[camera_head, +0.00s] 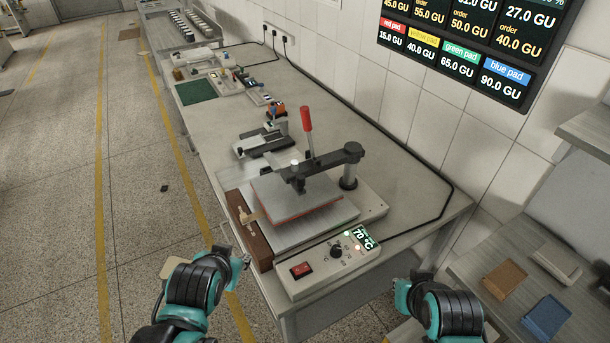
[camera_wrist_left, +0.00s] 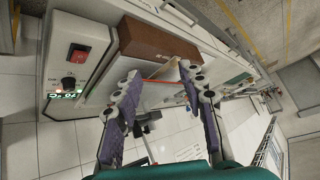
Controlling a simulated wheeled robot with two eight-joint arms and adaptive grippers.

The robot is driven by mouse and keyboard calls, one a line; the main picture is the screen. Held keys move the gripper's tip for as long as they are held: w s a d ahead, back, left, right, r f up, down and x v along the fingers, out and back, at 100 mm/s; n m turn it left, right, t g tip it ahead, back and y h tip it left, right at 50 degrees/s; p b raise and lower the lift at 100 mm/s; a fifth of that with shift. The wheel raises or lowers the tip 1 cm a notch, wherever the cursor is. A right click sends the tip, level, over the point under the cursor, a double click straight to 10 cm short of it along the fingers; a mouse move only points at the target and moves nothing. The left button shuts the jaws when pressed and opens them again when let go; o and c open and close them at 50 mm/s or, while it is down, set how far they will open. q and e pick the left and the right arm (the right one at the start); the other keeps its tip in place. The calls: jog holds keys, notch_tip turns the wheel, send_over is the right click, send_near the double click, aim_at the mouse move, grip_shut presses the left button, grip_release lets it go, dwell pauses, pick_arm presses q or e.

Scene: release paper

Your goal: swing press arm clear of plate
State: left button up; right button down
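The press stands on the near end of the long table. Its black press arm (camera_head: 322,166) reaches from a post at the right over the grey plate (camera_head: 290,198), which has a red lower edge. A red-knobbed lever (camera_head: 307,132) stands up from the arm. A small tan piece (camera_head: 252,217) sticks out at the plate's left edge. My left gripper (camera_head: 236,258) is at the press's near left corner, beside the brown block (camera_head: 246,228). In the left wrist view its fingers (camera_wrist_left: 160,72) are spread, with nothing visibly held. My right gripper (camera_head: 422,277) is low at the right; its fingers are unclear.
The press's control box (camera_head: 332,264) has a red switch and reads 70 °C. Behind the press are a dark-and-silver device (camera_head: 262,140) and a green mat (camera_head: 196,91). A black cable runs along the wall side. A side shelf (camera_head: 505,315) holds brown and blue pads.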

aim_at(298, 183)
pick_arm(q)
jog(key=w+a+r+m+t+y+b, duration=0.1)
jog(key=w+a+r+m+t, duration=0.15)
jog(key=w+r+m, duration=0.35)
jog(key=w+a+r+m+t+y, duration=0.1)
jog(key=w+a+r+m+t, duration=0.1)
jog(key=w+m+t, duration=0.45)
jog(key=w+d+r+m+t+h+b, duration=0.1)
jog(key=w+d+r+m+h, duration=0.25)
jog(key=w+m, duration=0.4)
jog(key=d+f+m+g+h, duration=0.1)
jog(key=d+f+m+h, duration=0.2)
jog(key=m, duration=0.4)
jog(key=d+f+m+g+h, duration=0.1)
jog(key=d+f+m+h, duration=0.1)
jog(key=d+m, duration=0.3)
jog(key=d+f+m+g+h+b, duration=0.1)
jog(key=d+f+m+h, duration=0.2)
jog(key=m, duration=0.5)
jog(key=shift+w+d+f+m+h, duration=0.3)
jog(key=shift+d+f+h, duration=0.05)
jog(key=shift+d+f, duration=0.35)
jog(key=b+x, duration=0.1)
jog(key=x, duration=0.5)
jog(key=shift+d, duration=0.1)
jog(key=shift+w+d, duration=0.3)
jog(key=shift+w, duration=0.35)
jog(key=shift+r, duration=0.1)
